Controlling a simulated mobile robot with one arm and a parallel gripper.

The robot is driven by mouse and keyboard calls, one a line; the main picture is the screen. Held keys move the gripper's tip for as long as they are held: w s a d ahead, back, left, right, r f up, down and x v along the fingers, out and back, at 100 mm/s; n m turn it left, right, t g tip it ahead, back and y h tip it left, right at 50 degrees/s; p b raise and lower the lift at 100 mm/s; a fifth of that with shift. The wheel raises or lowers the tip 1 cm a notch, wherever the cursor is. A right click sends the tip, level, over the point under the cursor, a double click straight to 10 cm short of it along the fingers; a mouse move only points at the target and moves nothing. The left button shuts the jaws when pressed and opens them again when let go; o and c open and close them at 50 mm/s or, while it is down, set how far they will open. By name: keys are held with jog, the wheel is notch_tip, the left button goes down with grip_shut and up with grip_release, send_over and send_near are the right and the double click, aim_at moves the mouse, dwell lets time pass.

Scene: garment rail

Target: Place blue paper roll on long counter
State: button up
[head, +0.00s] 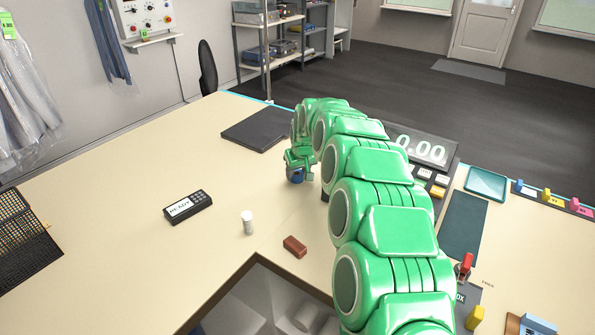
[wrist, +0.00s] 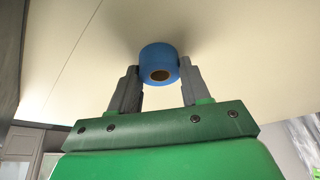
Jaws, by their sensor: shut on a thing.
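The blue paper roll (head: 296,178) is at the end of my green arm, over the middle of the long beige counter (head: 120,230). My gripper (head: 298,160) is shut on the roll, with its two grey fingers on either side. In the wrist view the roll (wrist: 158,58) sits between the fingertips, its brown core facing the camera. The counter surface (wrist: 90,60) is close behind it, with a soft shadow beside the roll. I cannot tell whether the roll touches the counter.
A black pad (head: 258,128) lies beyond the gripper. A READY handset (head: 187,206), a white bottle (head: 247,222) and a brown block (head: 295,246) stand nearer.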

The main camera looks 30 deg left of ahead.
jog(key=o, duration=1)
jog(key=v, duration=1.2)
jog(key=shift+r, duration=0.1)
